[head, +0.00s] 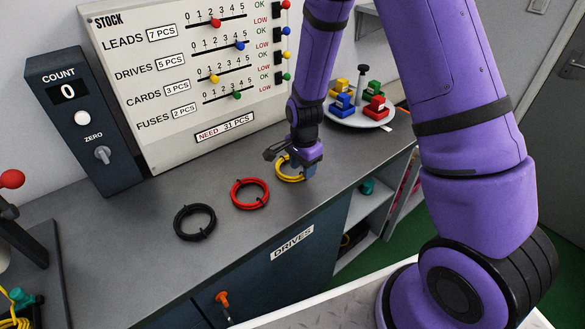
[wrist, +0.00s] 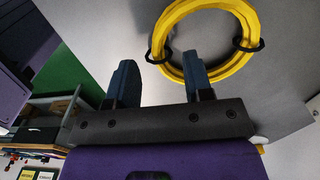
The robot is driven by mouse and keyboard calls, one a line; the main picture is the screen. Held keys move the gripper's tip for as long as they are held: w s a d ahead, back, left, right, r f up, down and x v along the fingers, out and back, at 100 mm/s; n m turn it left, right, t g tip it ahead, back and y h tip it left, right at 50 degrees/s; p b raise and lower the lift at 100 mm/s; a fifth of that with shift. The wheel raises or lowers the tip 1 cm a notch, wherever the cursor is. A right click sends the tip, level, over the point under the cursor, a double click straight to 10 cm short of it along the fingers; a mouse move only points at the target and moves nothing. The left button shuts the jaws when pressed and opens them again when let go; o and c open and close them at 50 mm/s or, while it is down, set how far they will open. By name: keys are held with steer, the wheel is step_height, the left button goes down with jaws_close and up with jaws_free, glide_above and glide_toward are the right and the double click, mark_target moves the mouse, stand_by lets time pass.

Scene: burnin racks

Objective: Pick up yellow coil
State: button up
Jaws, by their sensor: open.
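The yellow coil (head: 289,174) lies on the grey counter, to the right of the red coil and partly hidden behind my gripper in the head view. In the wrist view the yellow coil (wrist: 250,62) is a ring with black ties at its left and right. My gripper (head: 296,170) is low over the counter at the coil.
A red coil (head: 250,193) and a black coil (head: 195,222) lie to the left on the counter. A round white tray (head: 350,118) with coloured blocks stands behind on the right. A count box (head: 85,128) and stock board (head: 190,130) stand at the back. The counter's front edge is close.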

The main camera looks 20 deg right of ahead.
steer(key=shift+f, duration=1)
steer(key=c, duration=0.9)
jaws_close()
steer(key=shift+r, duration=0.15)
